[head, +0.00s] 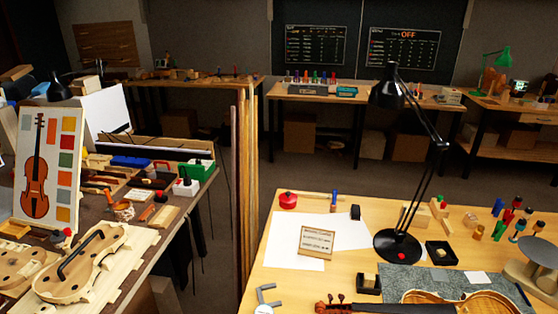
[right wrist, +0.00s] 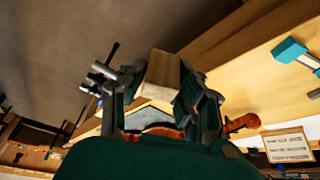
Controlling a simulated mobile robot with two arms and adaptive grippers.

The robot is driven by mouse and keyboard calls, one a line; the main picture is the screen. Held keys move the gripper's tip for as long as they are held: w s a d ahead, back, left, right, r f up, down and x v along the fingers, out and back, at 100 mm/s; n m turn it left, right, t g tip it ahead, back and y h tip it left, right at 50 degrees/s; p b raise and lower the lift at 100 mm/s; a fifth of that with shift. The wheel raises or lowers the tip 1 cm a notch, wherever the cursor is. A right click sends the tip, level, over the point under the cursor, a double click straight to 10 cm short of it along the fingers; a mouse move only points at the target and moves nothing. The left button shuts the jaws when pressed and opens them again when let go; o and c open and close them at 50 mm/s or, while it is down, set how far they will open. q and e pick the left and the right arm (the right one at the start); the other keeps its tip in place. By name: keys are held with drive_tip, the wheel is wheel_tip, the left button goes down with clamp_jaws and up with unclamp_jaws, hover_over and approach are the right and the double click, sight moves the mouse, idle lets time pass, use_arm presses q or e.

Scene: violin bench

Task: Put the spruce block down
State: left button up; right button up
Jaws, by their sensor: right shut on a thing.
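My right gripper (right wrist: 165,88) shows in the right wrist view, with its dark green fingers closed on the two sides of a pale wooden block, the spruce block (right wrist: 161,70). The block's far end sticks out beyond the fingertips. Part of a violin (right wrist: 240,122) shows behind the fingers. I cannot tell how high the block is above any surface. Neither gripper shows in the head view, and my left gripper is in no view.
In the head view, the light wooden bench (head: 285,245) holds a black lamp (head: 398,246), a small sign (head: 316,241), a grey-green mat (head: 395,284) and a violin (head: 455,303). Small jars and tools crowd its right side. Bare wood shows around the white paper (head: 283,232).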

drive_tip(key=w+d+r+n+t+y, duration=0.1)
drive_tip(key=w+d+r+n, duration=0.2)
drive_tip(key=w+r+n, duration=0.1)
drive_tip(key=w+d+r+n+t+y+b, duration=0.1)
drive_tip(key=w+d+r+n, duration=0.2)
drive_tip(key=r, duration=0.6)
drive_tip(key=w+d+r+n+t+y+b, duration=0.1)
drive_tip(key=w+d+r+n+y, duration=0.1)
drive_tip(key=w+r+n, duration=0.4)
drive_tip(key=shift+w+d+r+n+t, duration=0.3)
drive_tip(key=shift+d+r+n, duration=0.35)
drive_tip(key=shift+n, duration=0.55)
